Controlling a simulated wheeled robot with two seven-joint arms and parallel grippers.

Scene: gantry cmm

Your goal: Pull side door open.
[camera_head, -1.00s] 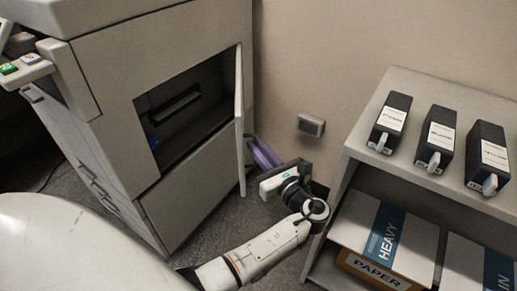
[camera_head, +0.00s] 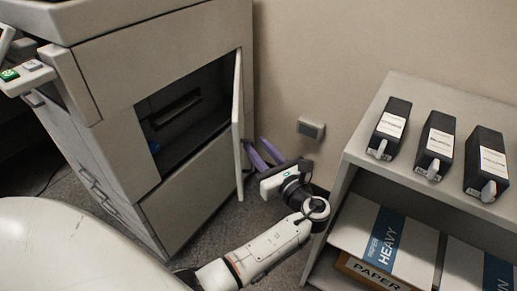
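The side door (camera_head: 238,125) of the large grey printer (camera_head: 105,62) stands swung out from its side, seen nearly edge-on. The dark opening (camera_head: 195,110) behind it shows an inner slot. A handle (camera_head: 247,153) shows on the door's outer face, partly hidden. My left gripper (camera_head: 256,143) is just right of the door, with its two purple fingers apart and their tips close to the handle. I see a gap between the fingers and nothing clearly held. I cannot tell whether a fingertip touches the handle. My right gripper is not in view.
A grey shelf (camera_head: 432,190) stands at right, close to my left wrist. Several dark toner boxes (camera_head: 436,143) stand on top and paper boxes (camera_head: 385,240) lie below. A wall box (camera_head: 311,128) is behind the gripper. Some floor (camera_head: 215,222) is clear below the door.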

